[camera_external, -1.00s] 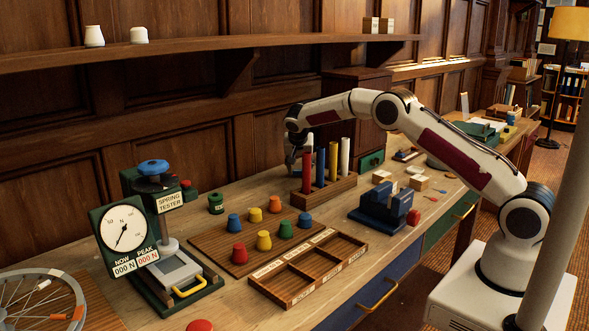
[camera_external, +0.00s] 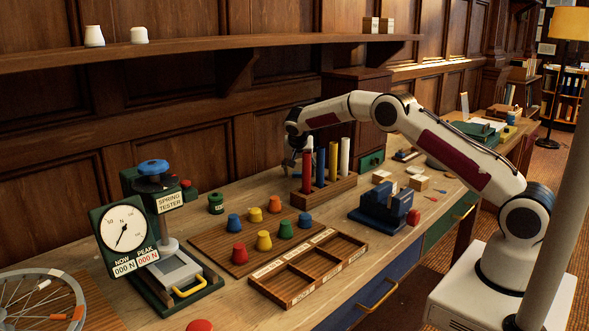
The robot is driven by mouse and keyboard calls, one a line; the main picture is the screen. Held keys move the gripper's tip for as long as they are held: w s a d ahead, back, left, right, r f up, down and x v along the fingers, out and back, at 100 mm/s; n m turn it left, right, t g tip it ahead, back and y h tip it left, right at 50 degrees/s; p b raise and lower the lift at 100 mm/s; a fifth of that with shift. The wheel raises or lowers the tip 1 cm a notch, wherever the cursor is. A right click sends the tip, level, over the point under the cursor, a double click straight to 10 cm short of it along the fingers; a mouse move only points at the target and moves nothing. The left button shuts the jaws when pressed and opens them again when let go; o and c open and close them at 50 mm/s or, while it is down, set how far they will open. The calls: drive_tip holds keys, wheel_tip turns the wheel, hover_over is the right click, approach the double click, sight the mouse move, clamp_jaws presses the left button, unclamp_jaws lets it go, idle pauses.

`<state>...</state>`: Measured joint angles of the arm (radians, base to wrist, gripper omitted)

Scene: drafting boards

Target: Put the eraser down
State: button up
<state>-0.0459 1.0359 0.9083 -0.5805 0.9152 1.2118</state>
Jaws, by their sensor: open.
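My gripper (camera_external: 289,166) hangs low over the back of the bench, just left of and behind the wooden rack (camera_external: 322,191) of coloured rods. It is open. The red rod (camera_external: 307,170) and rack partly hide the space around its fingertips. I cannot make out an eraser in or below it. Small pale blocks (camera_external: 417,183) lie on the bench right of the rack, too small to identify.
A peg board (camera_external: 205,240) with several coloured pegs and a divided wooden tray (camera_external: 335,280) lie in front. A spring tester (camera_external: 165,262) stands at left. A blue block stand (camera_external: 383,212) is right of the rack. A shelf (camera_external: 200,48) runs above.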

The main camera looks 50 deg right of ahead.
drive_tip(key=shift+r, duration=0.1)
drive_tip(key=shift+v, duration=2.8)
drive_tip(key=shift+s+r, duration=0.2)
drive_tip(key=shift+r, duration=0.3)
drive_tip(key=s+a+r+n+t+y, duration=0.1)
drive_tip(key=s+r+n, duration=0.2)
drive_tip(key=s+r, duration=0.8)
drive_tip(key=s+a+r+n+y, duration=0.1)
drive_tip(key=s+r+n+y, duration=0.15)
drive_tip(key=s+r, duration=0.85)
drive_tip(key=s+a+f+n, duration=0.1)
drive_tip(key=s+f, duration=0.1)
drive_tip(key=s, duration=0.8)
drive_tip(key=s+a+f+n+y, duration=0.1)
drive_tip(key=s+f+n, duration=0.1)
drive_tip(key=s, duration=0.8)
drive_tip(key=s+a+f+n, duration=0.1)
drive_tip(key=s+f, duration=0.3)
drive_tip(key=s, duration=0.7)
drive_tip(key=shift+a+y, duration=0.3)
drive_tip(key=shift+y, duration=0.05)
